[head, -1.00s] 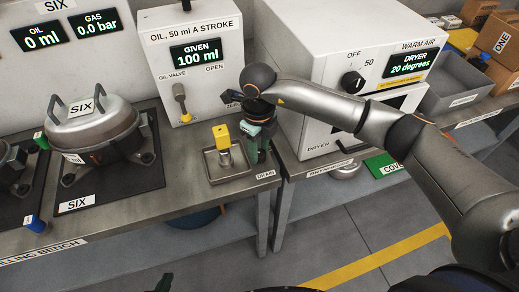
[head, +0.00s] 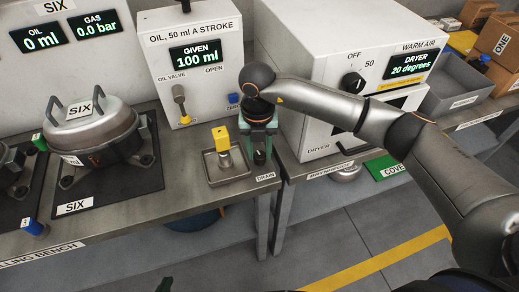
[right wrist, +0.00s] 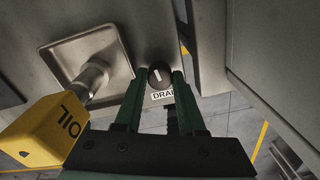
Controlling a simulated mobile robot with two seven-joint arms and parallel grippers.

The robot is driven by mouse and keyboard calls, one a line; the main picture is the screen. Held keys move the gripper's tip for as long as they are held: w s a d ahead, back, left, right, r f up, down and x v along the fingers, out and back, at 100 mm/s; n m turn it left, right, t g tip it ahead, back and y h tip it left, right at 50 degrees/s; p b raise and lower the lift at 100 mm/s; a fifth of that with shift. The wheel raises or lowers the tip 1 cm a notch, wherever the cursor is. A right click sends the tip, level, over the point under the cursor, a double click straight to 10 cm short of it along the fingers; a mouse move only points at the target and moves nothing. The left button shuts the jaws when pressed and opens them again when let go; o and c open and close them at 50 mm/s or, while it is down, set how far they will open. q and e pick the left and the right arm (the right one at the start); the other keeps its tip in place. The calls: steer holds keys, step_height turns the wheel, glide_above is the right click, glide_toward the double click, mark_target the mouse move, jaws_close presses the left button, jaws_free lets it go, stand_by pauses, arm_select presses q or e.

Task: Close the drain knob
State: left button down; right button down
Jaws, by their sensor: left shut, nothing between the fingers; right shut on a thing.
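The drain knob (right wrist: 160,74) is a small dark round knob with a white pointer line, beside the DRAIN label (right wrist: 164,95). In the right wrist view it sits between the fingertips of my right gripper (right wrist: 158,76), which is shut on it. The pointer line stands slightly tilted from upright in that view. In the head view my right gripper (head: 259,150) reaches down at the bench corner, right of the metal drip tray (head: 242,178), and the knob (head: 259,158) shows dark between the fingers. Only the tip of my left gripper (head: 165,285) shows at the bottom edge; it is shut and empty.
A yellow OIL nozzle (head: 220,138) stands over the drip tray, close to my right gripper; it looms large in the right wrist view (right wrist: 45,125). The oil machine (head: 195,55) is behind, the dryer (head: 345,60) to the right. A gap separates the benches.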

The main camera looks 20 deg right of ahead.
steer(key=shift+r+m, duration=0.1)
steer(key=shift+m, duration=0.6)
arm_select(q)
steer(key=shift+r, duration=0.1)
arm_select(e)
steer(key=c, duration=0.5)
jaws_free()
arm_select(q)
steer(key=shift+r, duration=0.1)
